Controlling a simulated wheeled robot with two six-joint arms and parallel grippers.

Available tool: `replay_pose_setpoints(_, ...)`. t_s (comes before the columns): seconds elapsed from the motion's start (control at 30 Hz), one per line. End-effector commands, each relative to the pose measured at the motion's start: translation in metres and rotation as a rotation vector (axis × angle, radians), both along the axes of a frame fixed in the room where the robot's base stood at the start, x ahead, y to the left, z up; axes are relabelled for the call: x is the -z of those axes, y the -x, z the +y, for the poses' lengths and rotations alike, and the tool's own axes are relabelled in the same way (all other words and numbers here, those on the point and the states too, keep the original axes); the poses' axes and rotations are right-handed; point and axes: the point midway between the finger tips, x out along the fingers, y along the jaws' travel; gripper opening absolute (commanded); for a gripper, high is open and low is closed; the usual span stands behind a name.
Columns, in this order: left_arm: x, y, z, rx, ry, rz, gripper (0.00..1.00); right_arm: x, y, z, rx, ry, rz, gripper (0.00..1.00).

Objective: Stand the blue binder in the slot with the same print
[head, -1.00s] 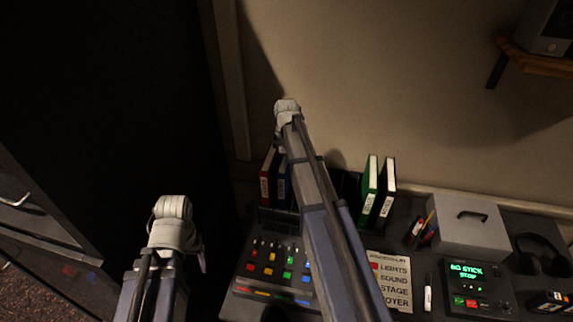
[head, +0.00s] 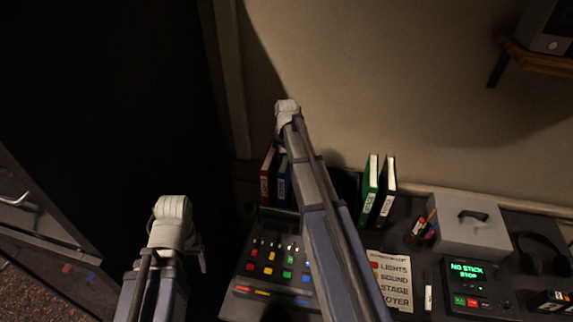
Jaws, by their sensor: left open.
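The blue binder (head: 284,182) stands upright at the back of the desk, right beside a red binder (head: 267,178). My right arm crosses in front of its right side. A green binder (head: 370,187) and a black binder (head: 387,193) stand farther right, with a dark gap left of the green one. The slots and their prints are mostly hidden or too dark to read. My left gripper (head: 201,263) is open, low at the left, apart from the binders; only a small part of it shows. My right gripper is hidden behind its own arm.
A mixing console (head: 268,264) with coloured buttons lies in front of the binders. Right of my arm are a printed card (head: 392,280), a white marker (head: 428,297), a grey box (head: 468,228), a lit display unit (head: 468,286) and headphones (head: 540,255). A wall stands behind.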

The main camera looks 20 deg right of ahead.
Motion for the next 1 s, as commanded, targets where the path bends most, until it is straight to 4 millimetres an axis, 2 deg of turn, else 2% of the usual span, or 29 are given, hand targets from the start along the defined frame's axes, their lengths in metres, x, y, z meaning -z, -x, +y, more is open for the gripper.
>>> replay_pose_setpoints(0.13,0.002,0.0,0.0,0.0,0.0,0.0,0.72,0.002,0.0,0.0,0.0,0.0,0.0,0.0)
replay_pose_setpoints(0.17,0.002,0.0,0.0,0.0,0.0,0.0,0.72,0.002,0.0,0.0,0.0,0.0,0.0,0.38)
replay_pose_setpoints(0.47,0.001,0.0,0.0,0.0,0.0,0.0,0.72,0.001,0.0,0.0,0.0,0.0,0.0,0.72)
replay_pose_setpoints(0.77,0.0,0.0,0.0,0.0,0.0,0.0,0.72,0.001,0.0,0.0,0.0,0.0,0.0,0.72)
replay_pose_setpoints(1.0,-0.014,0.0,0.0,0.0,0.0,0.0,0.72,-0.014,0.0,0.0,0.0,0.0,0.0,0.72)
